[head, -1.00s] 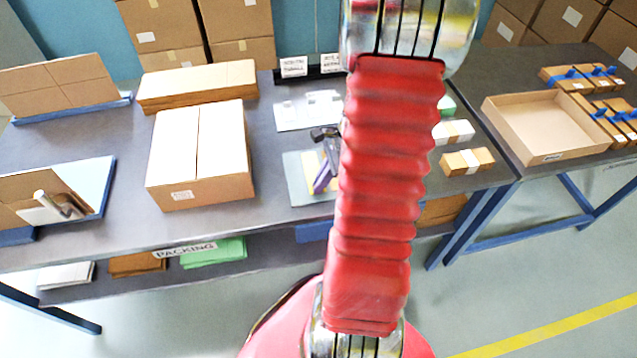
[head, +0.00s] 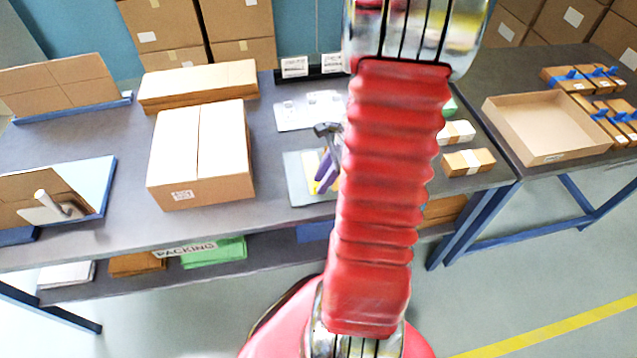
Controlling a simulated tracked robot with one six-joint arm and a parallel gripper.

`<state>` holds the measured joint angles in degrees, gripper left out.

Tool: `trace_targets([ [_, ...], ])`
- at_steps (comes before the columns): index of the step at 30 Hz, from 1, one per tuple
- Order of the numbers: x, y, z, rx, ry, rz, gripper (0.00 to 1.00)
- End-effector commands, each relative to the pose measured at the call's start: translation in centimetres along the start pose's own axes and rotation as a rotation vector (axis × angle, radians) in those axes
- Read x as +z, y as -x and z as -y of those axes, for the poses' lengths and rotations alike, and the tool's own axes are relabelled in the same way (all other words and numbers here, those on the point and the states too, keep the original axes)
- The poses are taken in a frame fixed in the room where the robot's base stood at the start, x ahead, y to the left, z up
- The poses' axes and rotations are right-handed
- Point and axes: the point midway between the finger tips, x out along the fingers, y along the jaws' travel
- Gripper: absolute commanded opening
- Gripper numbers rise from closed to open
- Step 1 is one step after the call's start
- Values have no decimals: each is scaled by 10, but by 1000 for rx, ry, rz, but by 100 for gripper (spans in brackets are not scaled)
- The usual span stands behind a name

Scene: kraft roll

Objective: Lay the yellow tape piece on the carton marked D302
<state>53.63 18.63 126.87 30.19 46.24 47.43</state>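A brown carton (head: 200,155) sits on the packing table, its top flaps closed with a seam down the middle. A small white label (head: 181,195) is on its front; I cannot read it surely. My gripper (head: 325,182), with purple fingers, is to the right of the carton, over a pale grey plate (head: 298,180). My red arm hides much of it. A bit of yellow (head: 318,186), likely the yellow tape piece, shows beside the fingers on or just above the plate. I cannot tell whether the fingers touch it or how far apart they are.
Flat cartons (head: 198,84) lie behind the carton. An open tray (head: 545,125) is on the right table. Bare tabletop lies left of the carton.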

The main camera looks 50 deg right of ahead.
Motion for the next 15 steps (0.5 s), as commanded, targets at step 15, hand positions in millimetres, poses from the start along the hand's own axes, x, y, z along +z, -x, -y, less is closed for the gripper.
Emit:
trace_targets([
  [15, 0, 87, 1, -4, 0, -2, 24],
])
